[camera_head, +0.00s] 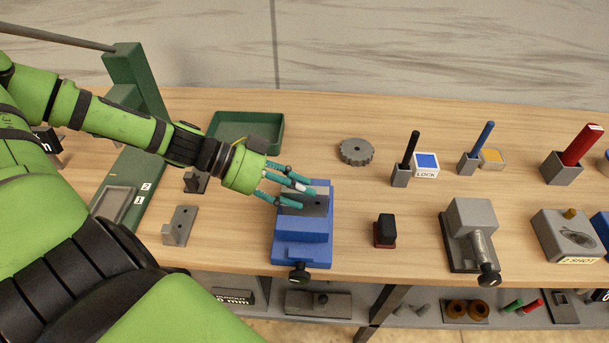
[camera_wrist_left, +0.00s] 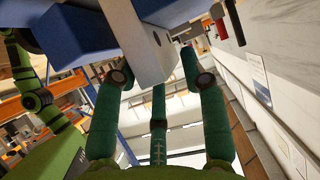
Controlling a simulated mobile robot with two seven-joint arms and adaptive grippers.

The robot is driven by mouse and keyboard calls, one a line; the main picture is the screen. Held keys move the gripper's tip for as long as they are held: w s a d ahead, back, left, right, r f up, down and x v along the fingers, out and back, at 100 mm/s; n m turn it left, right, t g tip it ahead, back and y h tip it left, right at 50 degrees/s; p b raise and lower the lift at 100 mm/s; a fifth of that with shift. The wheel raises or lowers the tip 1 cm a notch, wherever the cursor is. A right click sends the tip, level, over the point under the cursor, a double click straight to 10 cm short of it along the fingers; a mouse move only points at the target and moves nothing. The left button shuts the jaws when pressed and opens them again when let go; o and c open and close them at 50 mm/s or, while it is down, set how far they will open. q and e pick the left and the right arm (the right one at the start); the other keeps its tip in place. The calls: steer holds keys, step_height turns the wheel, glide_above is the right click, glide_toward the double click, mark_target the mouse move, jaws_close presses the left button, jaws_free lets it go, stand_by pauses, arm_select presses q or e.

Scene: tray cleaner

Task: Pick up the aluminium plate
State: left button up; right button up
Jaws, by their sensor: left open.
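The aluminium plate, a grey plate with a small hole (camera_head: 318,207), sits upright in the blue vise (camera_head: 302,250) on the table. In the left wrist view the plate (camera_wrist_left: 158,52) is a pale grey slab close in front of the fingers, beside the blue vise (camera_wrist_left: 65,35). My left gripper (camera_head: 303,194) has dark green fingers and is open, with its fingertips at the plate's upper left part. The fingers partly hide the plate. I cannot tell whether they touch it. My right gripper is not in view.
A grey angle bracket (camera_head: 180,226) is left of the vise. A small black-and-red block (camera_head: 385,232) and a grey vise (camera_head: 447,234) stand to the right.

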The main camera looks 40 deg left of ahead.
mark_target(316, 215)
arm_select(q)
steer(key=b+x, duration=0.1)
steer(key=x, duration=0.2)
steer(key=shift+s+f, duration=0.1)
steer(key=shift+w+d+f+b, duration=0.2)
steer(key=shift+w+d+b, duration=0.2)
steer(key=shift+d+b, duration=0.25)
steer(key=shift+r, duration=0.1)
jaws_close()
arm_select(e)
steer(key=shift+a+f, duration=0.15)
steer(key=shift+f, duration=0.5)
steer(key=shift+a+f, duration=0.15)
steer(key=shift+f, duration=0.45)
